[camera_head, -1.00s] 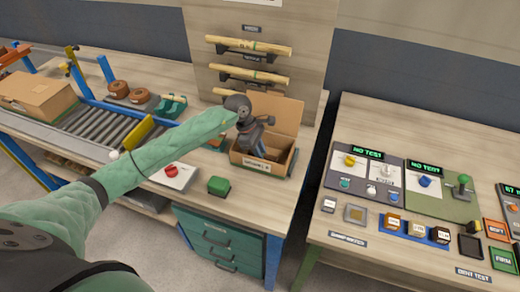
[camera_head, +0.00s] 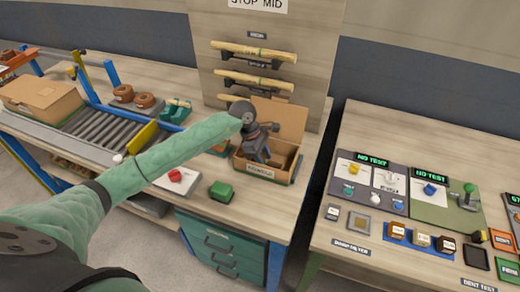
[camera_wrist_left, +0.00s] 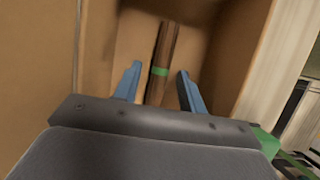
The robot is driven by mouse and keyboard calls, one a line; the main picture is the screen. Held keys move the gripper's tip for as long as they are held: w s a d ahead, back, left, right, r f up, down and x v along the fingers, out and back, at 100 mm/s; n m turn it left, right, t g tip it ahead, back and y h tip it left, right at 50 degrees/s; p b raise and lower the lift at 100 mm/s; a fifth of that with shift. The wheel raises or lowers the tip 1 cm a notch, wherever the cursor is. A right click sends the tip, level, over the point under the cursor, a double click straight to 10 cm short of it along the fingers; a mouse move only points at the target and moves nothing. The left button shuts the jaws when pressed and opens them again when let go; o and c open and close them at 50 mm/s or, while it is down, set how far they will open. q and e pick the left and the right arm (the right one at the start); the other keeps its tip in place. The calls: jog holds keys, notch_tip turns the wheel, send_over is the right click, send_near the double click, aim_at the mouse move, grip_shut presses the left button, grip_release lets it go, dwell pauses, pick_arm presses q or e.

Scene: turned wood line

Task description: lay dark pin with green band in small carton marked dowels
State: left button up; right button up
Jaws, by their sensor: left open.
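The small carton (camera_head: 262,172) stands open on the left bench with its back flap raised; the label on its front is too small to read surely. In the left wrist view the dark pin with green band (camera_wrist_left: 166,50) lies inside the carton (camera_wrist_left: 235,65), its lower end hidden behind my gripper. My left gripper (camera_head: 262,158) is over and partly in the carton. In the wrist view its blue fingers (camera_wrist_left: 158,88) are apart, one on each side of the pin, with gaps to it. My right gripper is not in view.
A green block (camera_head: 221,190) and a red button on a white plate (camera_head: 175,176) are in front of the carton. A rack of light rods (camera_head: 253,53) stands behind. A roller conveyor (camera_head: 95,125) is at left, and a second bench with test panels (camera_head: 370,185) at right.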

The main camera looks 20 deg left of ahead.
pick_arm(q)
jog(key=shift+r, duration=0.1)
jog(key=shift+a+r, duration=0.15)
jog(key=shift+r, duration=0.15)
jog(key=shift+a+r, duration=0.1)
jog(key=shift+r, duration=0.15)
jog(key=b+v, duration=0.4)
jog(key=v, duration=0.6)
jog(key=shift+a+r, duration=0.2)
jog(key=shift+r, duration=0.15)
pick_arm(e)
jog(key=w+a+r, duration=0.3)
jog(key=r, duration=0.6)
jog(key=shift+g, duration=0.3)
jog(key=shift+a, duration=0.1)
